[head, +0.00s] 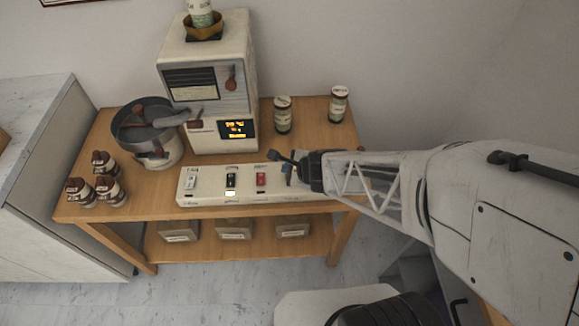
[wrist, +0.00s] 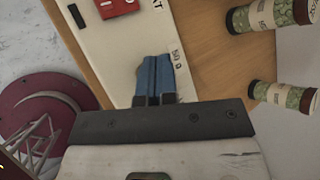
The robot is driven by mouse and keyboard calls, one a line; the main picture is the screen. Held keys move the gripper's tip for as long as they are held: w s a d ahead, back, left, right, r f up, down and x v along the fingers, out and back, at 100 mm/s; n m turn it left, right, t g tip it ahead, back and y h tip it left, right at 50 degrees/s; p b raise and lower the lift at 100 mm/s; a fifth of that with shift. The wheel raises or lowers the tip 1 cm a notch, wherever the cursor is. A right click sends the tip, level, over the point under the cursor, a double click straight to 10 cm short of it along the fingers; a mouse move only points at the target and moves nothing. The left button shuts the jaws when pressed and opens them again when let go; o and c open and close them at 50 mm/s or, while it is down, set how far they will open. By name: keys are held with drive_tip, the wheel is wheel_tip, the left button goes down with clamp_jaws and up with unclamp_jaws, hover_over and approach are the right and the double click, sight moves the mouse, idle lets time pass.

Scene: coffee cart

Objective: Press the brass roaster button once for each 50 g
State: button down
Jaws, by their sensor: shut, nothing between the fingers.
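A long cream control panel (head: 208,197) lies along the front of the wooden table. It carries a pale switch (head: 190,181) at left, a black switch (head: 231,180) above a lit patch, and a red switch (head: 261,179), also in the wrist view (wrist: 117,6). My gripper (head: 288,168) is over the panel's right end, its blue fingers (wrist: 154,70) together and empty beside a "50 g" label (wrist: 177,58). No brass button shows; the fingers cover that spot. I cannot tell whether they touch the panel. The cream roaster (head: 205,75) has an orange display (head: 236,129), too small to read.
A metal pan (head: 143,124) stands left of the roaster, with several brown-capped jars (head: 80,192) in front. Two labelled canisters (head: 283,115) (head: 339,104) stand at the back right. Small boxes (head: 233,230) sit on the lower shelf (head: 205,252).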

drive_tip(key=shift+f, duration=0.9)
idle(1.3)
drive_tip(key=shift+r, duration=0.9)
drive_tip(key=shift+r, duration=0.15)
drive_tip(key=shift+r, duration=2.4)
